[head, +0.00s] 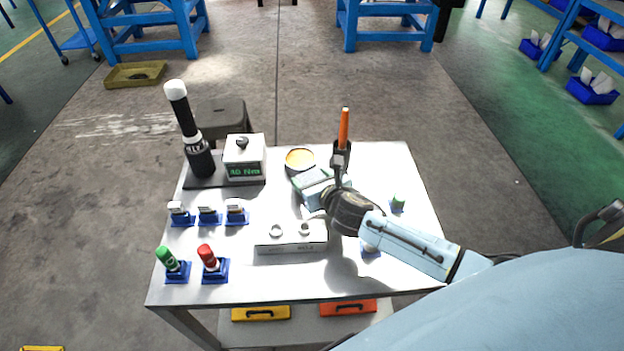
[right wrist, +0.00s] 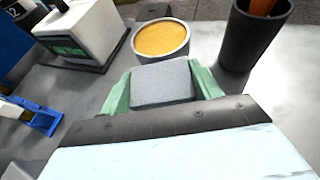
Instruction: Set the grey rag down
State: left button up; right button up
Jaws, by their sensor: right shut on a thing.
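My right gripper (head: 314,186) is over the table (head: 385,165), near the middle of its far half. In the right wrist view its green fingers (right wrist: 163,88) are shut on the grey rag (right wrist: 163,82), a small block-like grey piece between them. The rag is just short of a round tin with orange-yellow contents (right wrist: 161,40), which also shows in the head view (head: 299,160). I cannot tell whether the rag touches the table. My left gripper is not in view.
A dark cup (right wrist: 252,38) with an orange-handled tool (head: 344,128) stands right of the rag. A torque tester (head: 244,158) stands to the left. A white block with two rings (head: 290,245) lies nearer. Several blue stands (head: 209,219) fill the left side. The far right corner is clear.

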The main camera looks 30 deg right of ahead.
jog(key=shift+f, duration=0.15)
jog(key=o, duration=1)
jog(key=shift+s+r, duration=0.15)
jog(key=shift+r, duration=0.05)
jog(key=p+v, duration=0.2)
jog(key=v, duration=0.9)
jog(key=shift+s+r, duration=0.1)
jog(key=shift+s, duration=0.25)
